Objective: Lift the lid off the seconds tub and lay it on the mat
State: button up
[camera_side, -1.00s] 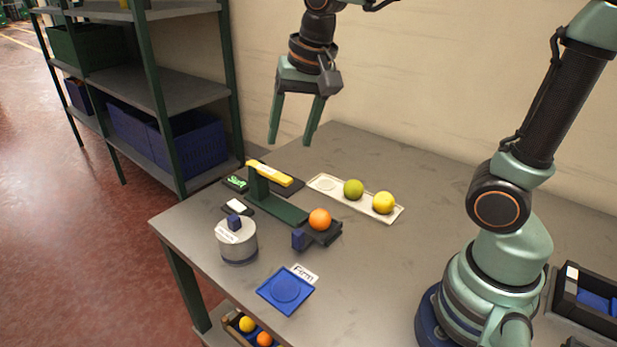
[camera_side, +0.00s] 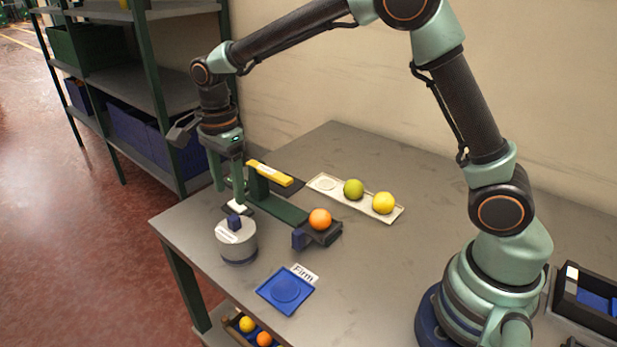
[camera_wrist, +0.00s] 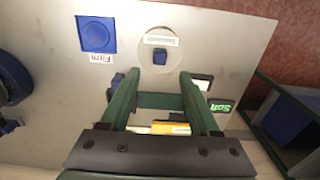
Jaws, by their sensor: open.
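The seconds tub (camera_side: 238,252) is a round grey-white tub near the table's left edge. Its pale lid (camera_side: 229,236) is on it, with a blue block-shaped knob (camera_side: 234,222) on top. The wrist view also shows the lid (camera_wrist: 149,57) and knob (camera_wrist: 160,56). My gripper (camera_side: 229,197) is open and empty, fingers pointing down, above and just behind the knob in the side view. In the wrist view the knob lies just beyond the gap between the fingertips (camera_wrist: 158,75). A blue square mat (camera_side: 267,292) with a round mark lies right of and in front of the tub, clear.
A green stand with a yellow bar (camera_side: 270,173) rises close to my gripper. An orange (camera_side: 320,219) sits on a dark holder with a blue block. A white tray (camera_side: 328,184) holds two fruits behind. A "Firm" card (camera_side: 303,274) touches the mat's back edge.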

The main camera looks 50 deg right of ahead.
aim_at(233, 217)
jog(key=shift+a+f, duration=0.1)
jog(key=shift+f, duration=3.8)
grip_shut()
